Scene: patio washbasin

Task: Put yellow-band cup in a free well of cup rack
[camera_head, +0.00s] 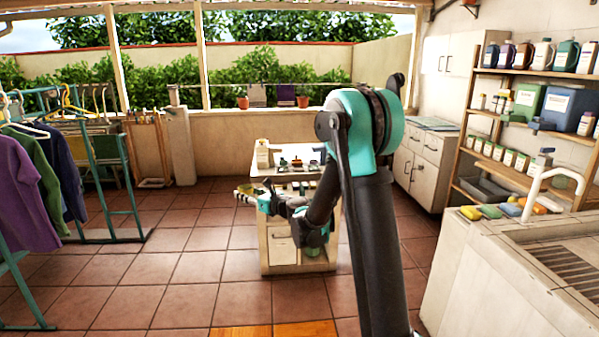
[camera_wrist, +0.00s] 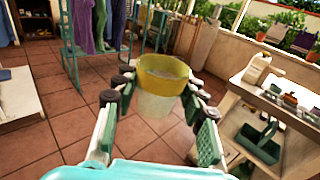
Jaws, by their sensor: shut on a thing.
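The yellow-band cup (camera_wrist: 161,72) is in the wrist view, pale with a broad yellow band around its upper part. My gripper (camera_wrist: 160,92) is shut on it, with a finger on each side, and holds it in the air above the tiled floor. In the head view my gripper (camera_head: 262,199) is beside the left edge of the small cart, and the cup is too small to make out well there. I cannot pick out the cup rack for certain; the small items on the cart top are unclear.
The white-topped cart (camera_head: 266,238) carries a cream bottle (camera_head: 263,153) and small dark items. A green caddy (camera_wrist: 258,141) sits lower on it in the wrist view. A clothes rack (camera_head: 130,190) stands left, a sink counter (camera_head: 470,265) right. Floor between is clear.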

